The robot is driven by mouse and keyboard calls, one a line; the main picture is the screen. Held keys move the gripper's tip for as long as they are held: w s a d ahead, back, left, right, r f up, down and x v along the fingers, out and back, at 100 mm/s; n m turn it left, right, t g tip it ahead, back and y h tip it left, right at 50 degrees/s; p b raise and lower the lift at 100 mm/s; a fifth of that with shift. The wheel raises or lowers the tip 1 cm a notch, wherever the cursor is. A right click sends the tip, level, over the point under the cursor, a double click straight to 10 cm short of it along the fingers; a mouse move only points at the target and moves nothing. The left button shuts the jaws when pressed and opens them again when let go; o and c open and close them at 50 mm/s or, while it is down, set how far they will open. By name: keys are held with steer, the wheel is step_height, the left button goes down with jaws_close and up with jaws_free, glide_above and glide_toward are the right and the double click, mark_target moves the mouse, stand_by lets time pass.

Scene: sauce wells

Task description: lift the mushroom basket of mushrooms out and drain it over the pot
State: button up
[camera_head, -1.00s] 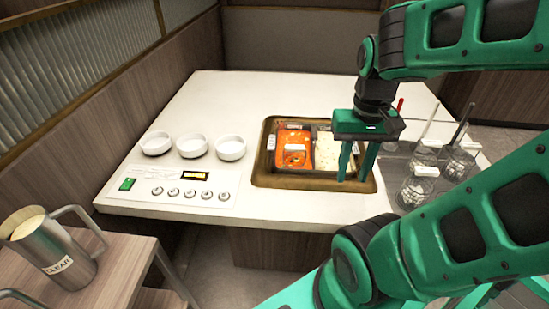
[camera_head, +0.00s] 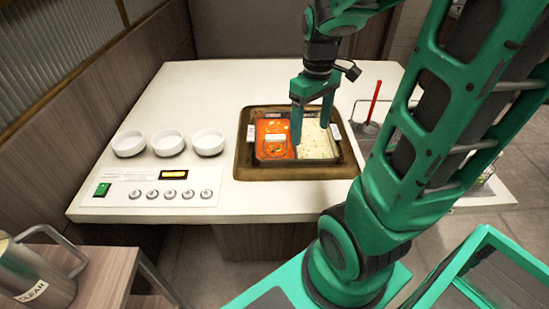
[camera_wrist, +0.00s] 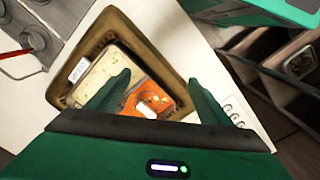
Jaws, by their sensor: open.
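The pot (camera_head: 262,162) is sunk in a brown-rimmed opening in the counter and split into two compartments. The left one holds orange-red broth (camera_head: 268,128); the right one holds pale broth (camera_head: 318,145) with small flecks. I cannot make out for certain which part is the mushroom basket. My gripper (camera_head: 311,128) points down over the pot near the divider, open and empty. In the wrist view its fingers (camera_wrist: 160,78) stand apart above the pot.
Three white bowls (camera_head: 168,143) stand left of the pot, behind a control panel (camera_head: 160,193). A red-handled utensil (camera_head: 373,102) stands on the right, close to my arm. A metal pitcher (camera_head: 35,275) stands at the lower left. The counter's back left is clear.

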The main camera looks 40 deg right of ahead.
steer(key=w+f+n, duration=0.3)
steer(key=w, duration=0.2)
steer(key=w+f+n, duration=0.3)
steer(key=w, duration=0.2)
steer(key=w+d+f+n, duration=0.1)
steer(key=w+f+n, duration=0.2)
steer(key=w+n, duration=0.1)
steer(key=shift+w, duration=0.9)
steer(key=shift+w+a+f, duration=0.1)
steer(key=shift+w+f, duration=0.1)
steer(key=shift+f, duration=0.05)
glide_above(275, 148)
step_height(275, 148, down, 6)
steer(key=shift+s+r, duration=0.1)
steer(key=shift+r, duration=0.15)
steer(key=shift+s+f, duration=0.1)
steer(key=shift+f, duration=2.45)
steer(key=c, duration=1)
steer(key=shift+r, duration=0.1)
step_height(275, 148, up, 10)
steer(key=shift+f, duration=0.1)
